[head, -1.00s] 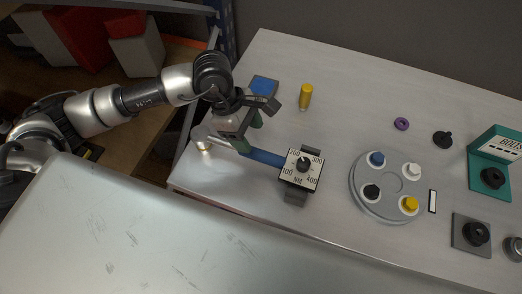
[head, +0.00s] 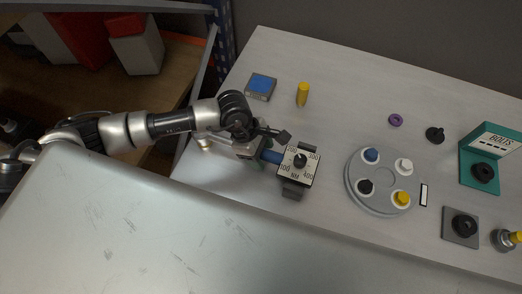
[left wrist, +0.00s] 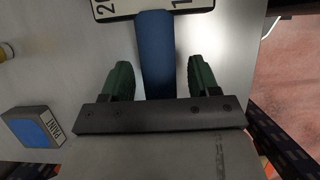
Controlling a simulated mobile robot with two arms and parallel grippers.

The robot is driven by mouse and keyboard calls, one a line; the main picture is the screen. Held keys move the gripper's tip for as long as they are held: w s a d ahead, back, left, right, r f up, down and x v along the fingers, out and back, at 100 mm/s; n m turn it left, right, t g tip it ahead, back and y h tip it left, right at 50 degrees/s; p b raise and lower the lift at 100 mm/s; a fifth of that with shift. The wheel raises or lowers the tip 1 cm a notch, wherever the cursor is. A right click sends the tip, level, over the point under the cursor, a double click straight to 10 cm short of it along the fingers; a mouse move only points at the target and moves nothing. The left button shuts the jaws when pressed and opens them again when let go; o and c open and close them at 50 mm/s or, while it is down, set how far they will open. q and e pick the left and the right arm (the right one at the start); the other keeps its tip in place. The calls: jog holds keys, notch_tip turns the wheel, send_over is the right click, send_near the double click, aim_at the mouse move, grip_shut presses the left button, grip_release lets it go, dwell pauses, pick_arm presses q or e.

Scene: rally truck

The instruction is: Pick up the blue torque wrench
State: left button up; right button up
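The blue torque wrench lies on the light tabletop, and its blue handle (head: 271,156) shows between my left gripper and a white dial plate (head: 299,166) marked in NM. Most of the wrench is hidden under my left gripper (head: 268,147) in the head view. In the left wrist view the blue handle (left wrist: 155,50) runs up to the dial plate (left wrist: 110,9). The two green fingers of my left gripper (left wrist: 161,72) stand apart on either side of the handle, with a visible gap on each side. My right gripper is not in view.
A blue-topped paint box (head: 261,86) and a yellow cylinder (head: 302,94) stand behind the gripper. A round grey tray (head: 384,205) with coloured pegs, a purple ring (head: 395,120) and a teal bolts stand (head: 477,157) are to the right. A large metal panel (head: 150,230) fills the front.

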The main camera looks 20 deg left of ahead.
pick_arm(q)
grip_shut()
jog(key=shift+r, duration=0.1)
jog(key=shift+w+r+b, duration=0.1)
jog(key=shift+r+b, duration=0.25)
jog(key=shift+r, duration=0.25)
notch_tip(320, 180, up, 2)
jog(key=shift+r+b, duration=0.25)
jog(key=shift+b, duration=0.3)
jog(key=s+d+r+b, duration=0.1)
jog(key=d+r, duration=0.1)
jog(key=d, duration=0.1)
jog(key=s+d+r+b, duration=0.1)
jog(key=s+d+r, duration=0.1)
jog(key=d, duration=0.1)
jog(key=s+d+r+b, duration=0.1)
jog(key=s+d+r, duration=0.1)
jog(key=d, duration=0.1)
jog(key=shift+d+r, duration=0.25)
jog(key=shift+s+d+r, duration=0.3)
jog(key=shift+d+r, duration=0.1)
jog(key=shift+d, duration=0.05)
